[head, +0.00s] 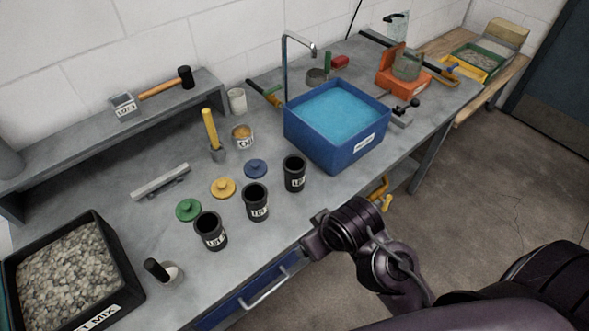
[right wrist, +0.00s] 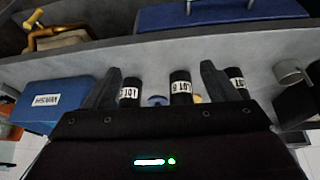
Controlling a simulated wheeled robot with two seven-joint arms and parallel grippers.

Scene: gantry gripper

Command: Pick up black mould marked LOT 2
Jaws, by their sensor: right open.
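Three black cylindrical moulds with white LOT labels stand upright and open-topped in a row near the bench front: left (head: 211,236), middle (head: 256,206) and right (head: 295,178). Their numbers are too small to read surely in the head view. The right wrist view, upside down, also shows the right mould (right wrist: 130,84), the middle mould (right wrist: 181,80) and the left mould (right wrist: 236,76), the last partly hidden by a finger. My right gripper (right wrist: 161,67) is open and empty; in the head view it (head: 312,243) is at the bench's front edge, apart from the moulds. My left gripper is out of view.
Green (head: 188,210), yellow (head: 223,188) and blue (head: 256,168) lids lie behind the moulds. A blue water tub (head: 355,155) stands to their right. A black crate of grey mix (head: 122,285) and a small cup (head: 172,275) are at left. A drawer handle (head: 266,292) juts out below.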

